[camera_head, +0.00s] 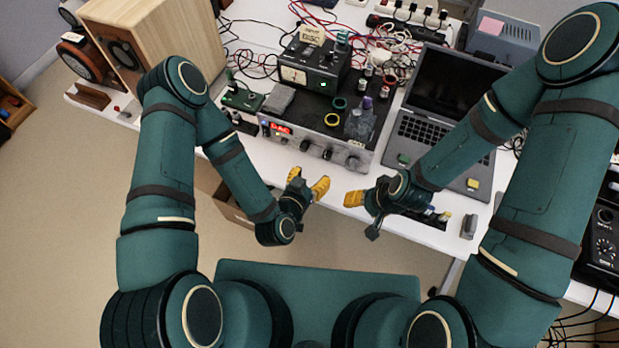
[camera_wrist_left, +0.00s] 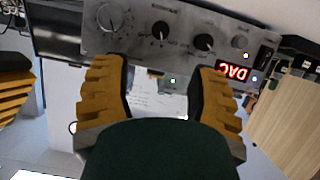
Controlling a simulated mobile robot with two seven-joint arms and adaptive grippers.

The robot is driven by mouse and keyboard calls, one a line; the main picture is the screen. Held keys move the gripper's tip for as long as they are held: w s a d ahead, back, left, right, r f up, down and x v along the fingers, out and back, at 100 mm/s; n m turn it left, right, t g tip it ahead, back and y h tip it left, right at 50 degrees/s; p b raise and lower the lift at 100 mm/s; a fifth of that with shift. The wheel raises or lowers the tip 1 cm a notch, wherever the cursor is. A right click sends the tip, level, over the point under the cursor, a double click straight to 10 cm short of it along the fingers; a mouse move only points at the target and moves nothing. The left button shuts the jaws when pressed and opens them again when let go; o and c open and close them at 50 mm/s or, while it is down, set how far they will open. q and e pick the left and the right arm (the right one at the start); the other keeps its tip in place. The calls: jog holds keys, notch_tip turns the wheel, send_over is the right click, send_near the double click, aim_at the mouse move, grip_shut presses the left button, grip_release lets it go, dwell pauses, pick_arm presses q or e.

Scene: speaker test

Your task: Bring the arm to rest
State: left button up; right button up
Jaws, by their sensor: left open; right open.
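My left gripper (camera_head: 308,186) is open and empty in front of the table's near edge, below the grey device with the red DAC display (camera_head: 325,130). In the left wrist view its two yellow ridged fingers (camera_wrist_left: 158,95) stand apart with nothing between them, and the device's knobbed front (camera_wrist_left: 175,35) lies beyond. My right gripper (camera_head: 362,200) is at the table's front edge, to the right of the left one, with a yellow fingertip showing. Its fingers are partly hidden by its own body. A yellow finger at the left edge of the wrist view (camera_wrist_left: 15,88) appears to belong to it.
A black laptop (camera_head: 440,110) stands open on the white table (camera_head: 285,172), right of the device. A wooden speaker (camera_head: 155,40) stands at the left. A black meter box (camera_head: 312,65), small parts and tangled cables crowd the table. The floor (camera_head: 60,200) at the left is clear.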

pick_arm(q)
jog(key=shift+s+a+r, duration=0.1)
jog(key=shift+s+r, duration=0.1)
jog(key=shift+s, duration=0.15)
jog(key=shift+f, duration=0.15)
jog(key=s+a+f+n+g+b, duration=0.4)
jog(key=s+a+n+g, duration=0.1)
jog(key=g, duration=0.5)
jog(key=shift+s+a+f+g+y, duration=0.3)
jog(key=shift+s+a+f+g, duration=0.1)
jog(key=shift+s+a, duration=0.3)
dwell(1.5)
